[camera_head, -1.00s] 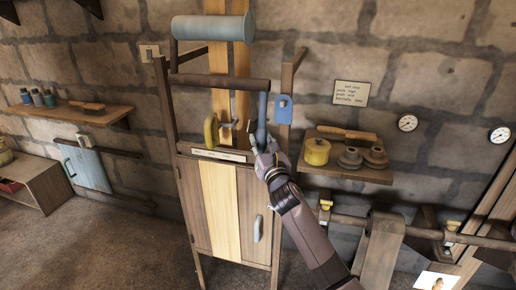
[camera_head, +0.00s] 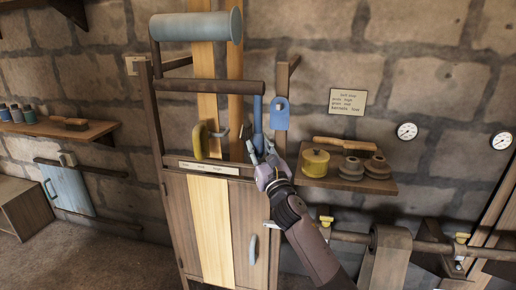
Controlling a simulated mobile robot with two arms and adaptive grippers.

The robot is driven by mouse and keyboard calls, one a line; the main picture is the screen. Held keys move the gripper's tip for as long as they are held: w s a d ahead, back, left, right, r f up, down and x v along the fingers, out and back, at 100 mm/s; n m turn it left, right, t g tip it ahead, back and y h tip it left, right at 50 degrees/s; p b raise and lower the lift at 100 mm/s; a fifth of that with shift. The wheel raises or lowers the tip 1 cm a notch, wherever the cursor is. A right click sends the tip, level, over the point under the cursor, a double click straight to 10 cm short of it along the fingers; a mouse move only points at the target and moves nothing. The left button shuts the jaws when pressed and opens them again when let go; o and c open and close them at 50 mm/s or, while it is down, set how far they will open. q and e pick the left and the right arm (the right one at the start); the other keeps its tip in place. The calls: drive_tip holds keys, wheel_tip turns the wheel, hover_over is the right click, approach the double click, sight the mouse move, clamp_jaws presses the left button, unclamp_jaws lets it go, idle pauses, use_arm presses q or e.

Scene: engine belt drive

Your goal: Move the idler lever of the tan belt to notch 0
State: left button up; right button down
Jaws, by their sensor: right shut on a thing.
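A blue upright lever (camera_head: 258,117) stands above the cabinet's right side. My right gripper (camera_head: 259,153) is shut on this lever near its lower end and hides its base. A yellow curved handle (camera_head: 197,143) stands to the left. A pale label strip (camera_head: 209,167) lies along the cabinet top; its words are too small to read surely. My left gripper is not in view.
A blue tag-like plate (camera_head: 280,115) hangs just right of the lever. A shelf (camera_head: 345,181) with a yellow pot (camera_head: 315,163), dark weights and a brush is close right of my gripper. A shaft (camera_head: 345,237) with a wide pulley or belt is at lower right.

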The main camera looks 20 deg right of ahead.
drive_tip(key=c, duration=1.6)
unclamp_jaws()
drive_tip(key=shift+d, duration=0.1)
drive_tip(key=o, duration=0.3)
drive_tip(key=shift+w, duration=0.1)
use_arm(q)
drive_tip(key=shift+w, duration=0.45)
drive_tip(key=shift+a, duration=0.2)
use_arm(e)
drive_tip(key=v, duration=0.7)
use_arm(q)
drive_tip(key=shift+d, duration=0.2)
use_arm(e)
drive_tip(key=shift+s+f, duration=0.2)
drive_tip(key=shift+s, duration=0.3)
drive_tip(key=shift+a, duration=0.2)
